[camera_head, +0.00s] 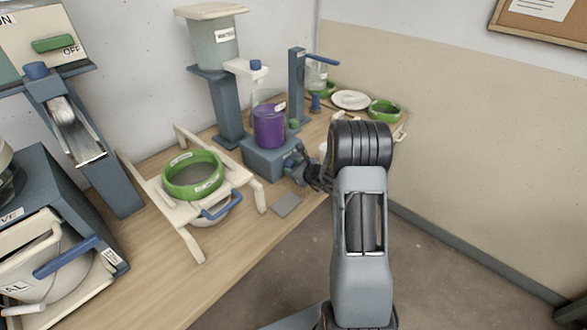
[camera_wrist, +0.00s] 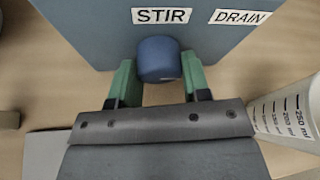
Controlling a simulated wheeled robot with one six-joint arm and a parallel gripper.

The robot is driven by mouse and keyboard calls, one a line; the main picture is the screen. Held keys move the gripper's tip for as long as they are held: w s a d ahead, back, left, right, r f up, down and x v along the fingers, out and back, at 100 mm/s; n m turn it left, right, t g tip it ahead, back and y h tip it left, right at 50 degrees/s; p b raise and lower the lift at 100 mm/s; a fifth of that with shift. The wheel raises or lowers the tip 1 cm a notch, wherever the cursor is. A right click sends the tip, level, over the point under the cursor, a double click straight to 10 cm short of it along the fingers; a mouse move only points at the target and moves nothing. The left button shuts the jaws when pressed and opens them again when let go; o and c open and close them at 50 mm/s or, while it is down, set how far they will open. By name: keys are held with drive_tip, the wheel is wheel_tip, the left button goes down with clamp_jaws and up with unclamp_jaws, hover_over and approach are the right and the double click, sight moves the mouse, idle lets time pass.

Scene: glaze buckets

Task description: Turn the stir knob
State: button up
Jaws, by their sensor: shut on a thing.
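The stir knob (camera_wrist: 158,58) is a round blue knob on the front of a blue-grey stirrer base, below a white STIR label (camera_wrist: 160,15) in the wrist view. My gripper (camera_wrist: 159,75) has green fingers on either side of the knob and is shut on it. In the head view my gripper (camera_head: 300,168) reaches the front of the stirrer base (camera_head: 268,162), and the arm hides the knob there. A clear beaker of purple liquid (camera_head: 270,126) stands on the base.
A DRAIN label (camera_wrist: 240,17) is right of STIR. A measuring beaker (camera_wrist: 288,115) stands close to the right of my gripper. A grey plate (camera_head: 287,204) lies on the table at left. A green sieve (camera_head: 194,175) sits on a white stand (camera_head: 186,238).

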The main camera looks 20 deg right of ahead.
drive_tip(key=c, duration=0.3)
drive_tip(key=shift+c, duration=0.2)
drive_tip(key=m+g+y+p, duration=0.1)
drive_tip(key=m+p, duration=0.1)
drive_tip(key=m, duration=0.1)
drive_tip(key=shift+r+y+p, duration=0.1)
drive_tip(key=shift+y+p, duration=0.2)
drive_tip(key=shift+y, duration=0.1)
drive_tip(key=m+y+p, duration=0.1)
drive_tip(key=m+y, duration=0.1)
drive_tip(key=m, duration=0.1)
drive_tip(key=shift+d+m+g+y+p, duration=0.1)
drive_tip(key=shift+m+g+y+p, duration=0.2)
drive_tip(key=shift+g+p, duration=0.1)
idle(0.3)
drive_tip(key=o, duration=0.9)
